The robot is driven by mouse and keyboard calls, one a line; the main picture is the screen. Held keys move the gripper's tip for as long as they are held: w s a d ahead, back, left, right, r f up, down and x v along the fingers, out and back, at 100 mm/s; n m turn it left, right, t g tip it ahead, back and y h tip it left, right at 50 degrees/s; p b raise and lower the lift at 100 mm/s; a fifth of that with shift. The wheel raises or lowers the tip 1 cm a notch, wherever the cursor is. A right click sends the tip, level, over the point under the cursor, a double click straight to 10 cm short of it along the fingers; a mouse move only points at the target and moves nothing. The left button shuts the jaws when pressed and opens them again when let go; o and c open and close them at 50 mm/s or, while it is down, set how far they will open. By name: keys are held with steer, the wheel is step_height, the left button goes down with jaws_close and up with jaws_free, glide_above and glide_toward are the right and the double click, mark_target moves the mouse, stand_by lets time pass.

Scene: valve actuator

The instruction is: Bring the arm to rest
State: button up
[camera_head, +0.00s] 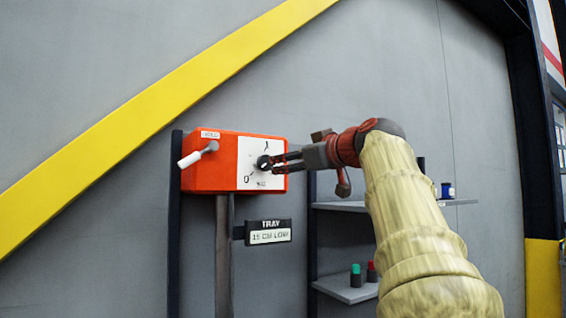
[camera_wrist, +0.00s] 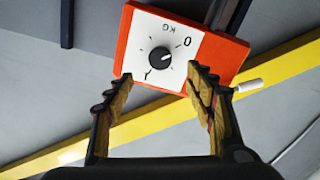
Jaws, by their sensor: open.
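My arm reaches up from the lower right in the head view. My gripper (camera_head: 278,161) is at the right front of an orange box (camera_head: 208,178) with a white dial plate (camera_head: 250,176). A black knob (camera_head: 263,162) sits on that plate, close to the fingertips in the head view. In the wrist view the open gripper (camera_wrist: 158,82) has its two fingers spread wide, with nothing between them. The knob (camera_wrist: 160,57) shows beyond the fingertips, apart from them. The plate bears a 0 and the letters KG, upside down in this view.
A white-handled lever (camera_head: 197,154) is on the box's left front. A sign reading TRAY (camera_head: 269,232) hangs below the box on a post (camera_head: 224,260). Shelves (camera_head: 345,287) with small green, red and blue-labelled items stand at the right, behind my arm. A yellow stripe (camera_head: 150,108) crosses the grey wall.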

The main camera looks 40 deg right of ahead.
steer(key=shift+s, duration=0.3)
stand_by(0.5)
